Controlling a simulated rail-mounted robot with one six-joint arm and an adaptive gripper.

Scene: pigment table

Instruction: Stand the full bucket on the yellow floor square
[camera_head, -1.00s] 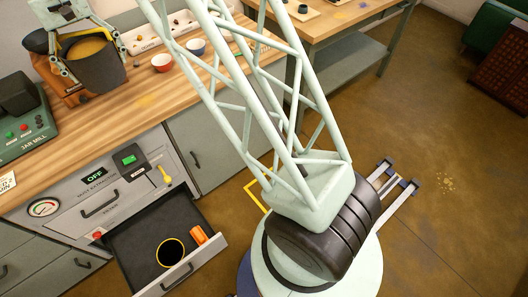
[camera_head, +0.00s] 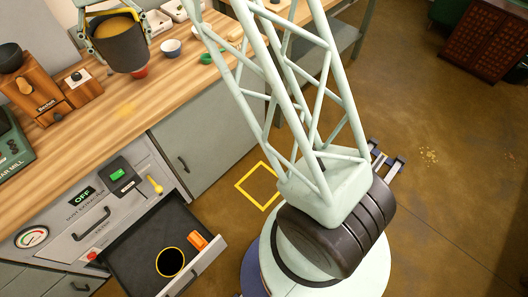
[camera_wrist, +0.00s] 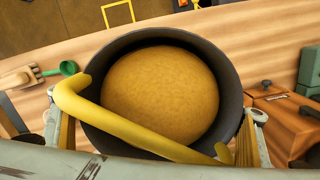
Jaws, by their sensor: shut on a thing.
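The full bucket (camera_head: 120,44) is dark grey and heaped with ochre powder. My gripper (camera_head: 108,22) is shut on it at the top left of the head view and holds it above the wooden counter. In the wrist view the bucket (camera_wrist: 234,92) fills the middle, with its yellow handle (camera_wrist: 130,125) across the near side between my fingers. The bucket looks about upright. The yellow floor square (camera_head: 259,186) is an empty outline on the brown floor, between the cabinet and my base. Part of its outline (camera_wrist: 118,14) shows at the top of the wrist view.
An open drawer (camera_head: 135,257) juts from the cabinet, holding a black yellow-rimmed cup (camera_head: 170,262) and an orange item (camera_head: 197,241). Bowls (camera_head: 171,48) and a green scoop (camera_head: 206,58) lie on the counter (camera_head: 75,125). A wooden scale-like stand (camera_head: 38,92) is at left.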

